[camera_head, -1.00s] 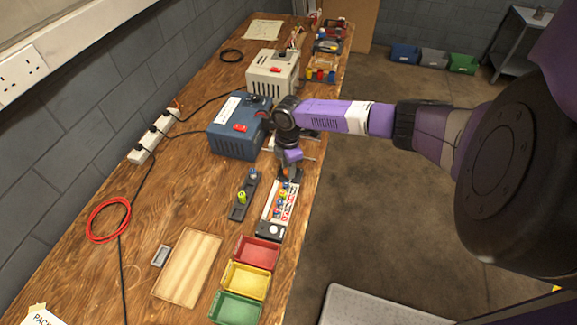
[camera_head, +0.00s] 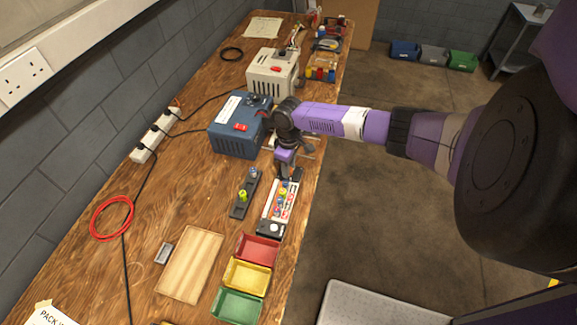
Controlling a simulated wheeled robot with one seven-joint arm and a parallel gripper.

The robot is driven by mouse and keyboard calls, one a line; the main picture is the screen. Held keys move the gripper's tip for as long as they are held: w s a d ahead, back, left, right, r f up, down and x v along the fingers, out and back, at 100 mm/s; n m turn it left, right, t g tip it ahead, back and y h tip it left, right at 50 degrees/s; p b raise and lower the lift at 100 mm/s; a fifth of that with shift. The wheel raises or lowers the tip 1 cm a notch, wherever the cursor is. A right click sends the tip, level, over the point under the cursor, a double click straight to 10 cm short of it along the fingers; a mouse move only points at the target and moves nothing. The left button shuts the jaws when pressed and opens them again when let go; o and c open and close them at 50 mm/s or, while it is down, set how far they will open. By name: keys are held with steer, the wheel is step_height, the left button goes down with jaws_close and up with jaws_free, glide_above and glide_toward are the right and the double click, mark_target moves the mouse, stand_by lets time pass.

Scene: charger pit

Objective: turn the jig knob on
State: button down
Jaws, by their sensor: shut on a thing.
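The white jig board (camera_head: 265,214) with several coloured parts lies near the bench's right edge. A pale round knob (camera_head: 273,228) sits on the black block at its near end; I cannot read its setting. My gripper (camera_head: 284,179) points down over the far end of the board, apart from that pale knob. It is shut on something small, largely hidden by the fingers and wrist. A small yellow-green piece (camera_head: 283,192) shows just under the fingertips; I cannot tell for certain that it is the thing gripped.
A black strip (camera_head: 237,210) with a yellow-green and a blue post lies just left of the board. Red (camera_head: 258,248), yellow (camera_head: 246,276) and green (camera_head: 237,305) trays stand nearer. A blue box (camera_head: 232,143) with a red switch stands behind.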

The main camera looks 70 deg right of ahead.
steer(key=shift+d+m, duration=0.1)
steer(key=shift+m, duration=0.6)
steer(key=c, duration=1.1)
jaws_free()
steer(key=shift+o, duration=0.2)
steer(key=shift+r, duration=0.1)
step_height(320, 180, up, 8)
steer(key=shift+f+b, duration=0.15)
steer(key=shift+b, duration=0.15)
